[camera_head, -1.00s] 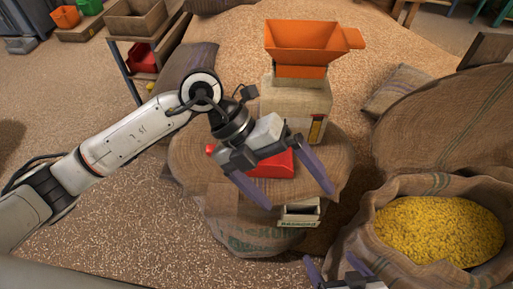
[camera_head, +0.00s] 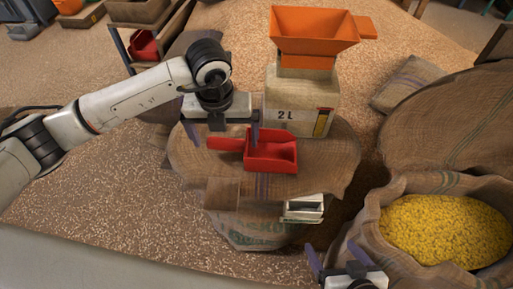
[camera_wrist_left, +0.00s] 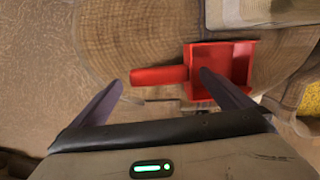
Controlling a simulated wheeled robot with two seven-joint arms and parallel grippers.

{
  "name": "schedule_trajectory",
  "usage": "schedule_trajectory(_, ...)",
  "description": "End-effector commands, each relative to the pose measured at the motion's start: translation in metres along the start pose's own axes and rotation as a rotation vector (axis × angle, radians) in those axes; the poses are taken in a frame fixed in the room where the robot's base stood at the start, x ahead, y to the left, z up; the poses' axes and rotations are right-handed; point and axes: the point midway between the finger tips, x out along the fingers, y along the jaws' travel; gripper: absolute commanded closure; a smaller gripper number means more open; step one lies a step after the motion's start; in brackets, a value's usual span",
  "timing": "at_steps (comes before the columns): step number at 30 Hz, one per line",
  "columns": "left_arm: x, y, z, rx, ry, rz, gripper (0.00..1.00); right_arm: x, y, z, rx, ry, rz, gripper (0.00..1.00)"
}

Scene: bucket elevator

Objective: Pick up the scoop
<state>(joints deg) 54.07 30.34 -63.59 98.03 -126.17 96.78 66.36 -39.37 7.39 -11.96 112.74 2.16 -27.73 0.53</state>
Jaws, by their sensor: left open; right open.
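My left gripper (camera_head: 222,146) is open, fingers pointing down, above the scoop's handle. In the left wrist view the two fingers (camera_wrist_left: 158,82) are apart, with the handle between them further off; the right finger overlaps the tray's near corner in the picture. My right gripper (camera_head: 336,258) is open and empty at the bottom edge, near the sack of yellow grain.
A beige machine (camera_head: 300,105) marked 2L with an orange hopper (camera_head: 314,28) stands just behind the scoop. An open sack (camera_head: 372,216) of yellow grain (camera_head: 445,230) stands at the right. A small white-edged tray (camera_head: 303,209) sits below the round top.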

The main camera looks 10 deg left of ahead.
Motion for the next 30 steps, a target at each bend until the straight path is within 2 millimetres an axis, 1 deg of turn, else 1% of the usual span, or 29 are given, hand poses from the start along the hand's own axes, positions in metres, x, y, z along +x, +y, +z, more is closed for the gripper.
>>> schedule_trajectory(1, 0.009, 0.001, -0.001, 0.0, 0.005, 0.002, 0.0, 0.0, 0.0, 0.0, 0.001, -0.001, 0.001, 0.19)
schedule_trajectory(5, 0.021, 0.0, 0.0, 0.0, 0.002, 0.0, 0.0, 0.0, 0.001, 0.001, 0.002, -0.002, 0.001, 0.19)
schedule_trajectory(13, 0.024, 0.0, 0.0, 0.001, 0.001, -0.002, 0.0, 0.0, 0.001, 0.002, 0.002, -0.003, 0.003, 0.19)
schedule_trajectory(20, 0.024, 0.0, 0.0, 0.001, 0.001, -0.002, 0.39, 0.0, 0.002, 0.001, 0.002, -0.002, 0.003, 0.19)
schedule_trajectory(21, 0.024, 0.0, 0.0, 0.001, 0.0, -0.002, 0.46, 0.0, 0.002, 0.001, 0.002, -0.002, 0.003, 0.19)
schedule_trajectory(30, 0.021, -0.001, 0.001, 0.001, -0.001, -0.002, 0.46, 0.0, 0.002, 0.001, 0.001, -0.001, 0.003, 0.19)
